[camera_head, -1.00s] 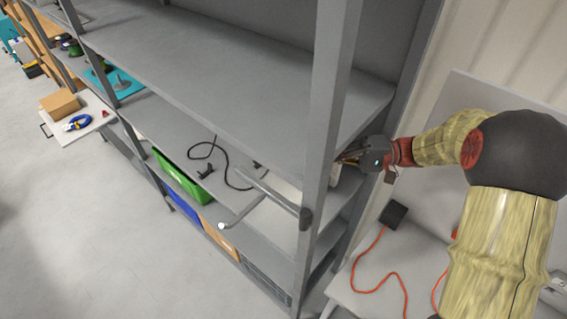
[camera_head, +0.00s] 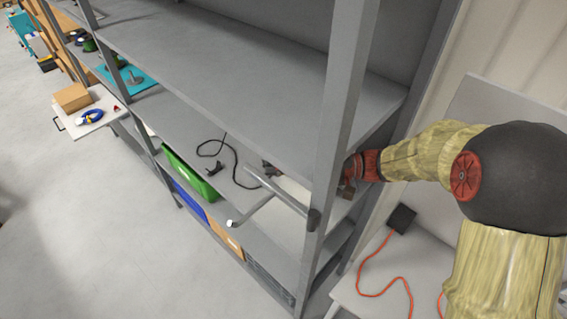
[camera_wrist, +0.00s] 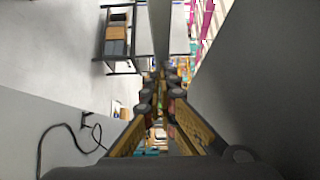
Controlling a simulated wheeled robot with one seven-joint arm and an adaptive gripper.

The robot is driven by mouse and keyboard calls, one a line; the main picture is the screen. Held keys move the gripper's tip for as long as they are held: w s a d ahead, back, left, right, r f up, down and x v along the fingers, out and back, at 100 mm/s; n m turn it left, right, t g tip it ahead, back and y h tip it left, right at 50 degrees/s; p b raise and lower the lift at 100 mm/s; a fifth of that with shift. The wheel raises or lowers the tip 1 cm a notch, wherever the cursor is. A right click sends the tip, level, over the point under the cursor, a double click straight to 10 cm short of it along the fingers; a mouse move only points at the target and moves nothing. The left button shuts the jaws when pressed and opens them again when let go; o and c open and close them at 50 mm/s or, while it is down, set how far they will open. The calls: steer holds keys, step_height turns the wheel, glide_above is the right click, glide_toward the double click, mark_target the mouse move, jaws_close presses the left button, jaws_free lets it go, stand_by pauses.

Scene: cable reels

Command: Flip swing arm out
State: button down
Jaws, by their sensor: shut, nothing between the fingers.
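The swing arm (camera_head: 281,191) is a grey bar joined to the front shelf post by a dark round hinge (camera_head: 313,219). It lies along the front of the shelf bay, with a side bar that ends in a white tip (camera_head: 231,223). My gripper has reached into the bay from the right, behind the post. The post and upper board hide most of it in the head view. In the wrist view my gripper (camera_wrist: 163,84) has its fingers close together with nothing held. I cannot make out the swing arm in the wrist view. The gripper appears behind the bar; contact cannot be told.
The grey shelf post (camera_head: 338,110) and upper board (camera_head: 230,75) hem in my arm. An orange cord (camera_head: 385,290) lies on a grey surface at right. The floor in front is clear.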

mark_target(264, 176)
steer(key=shift+s+a, duration=0.1)
steer(key=s+a, duration=0.1)
steer(key=s+a+n+g+b, duration=0.1)
steer(key=shift+a+f+g, duration=0.1)
steer(key=shift+a+g, duration=0.2)
steer(key=shift+s+a+n+g, duration=0.1)
steer(key=shift+a+n+g, duration=0.2)
steer(key=shift+g, duration=0.1)
steer(key=shift+d, duration=0.1)
steer(key=shift+s, duration=0.15)
steer(key=shift+d, duration=0.15)
steer(key=w+d, duration=0.2)
steer(key=d, duration=0.9)
steer(key=shift+w+d, duration=0.15)
steer(key=shift+d, duration=0.1)
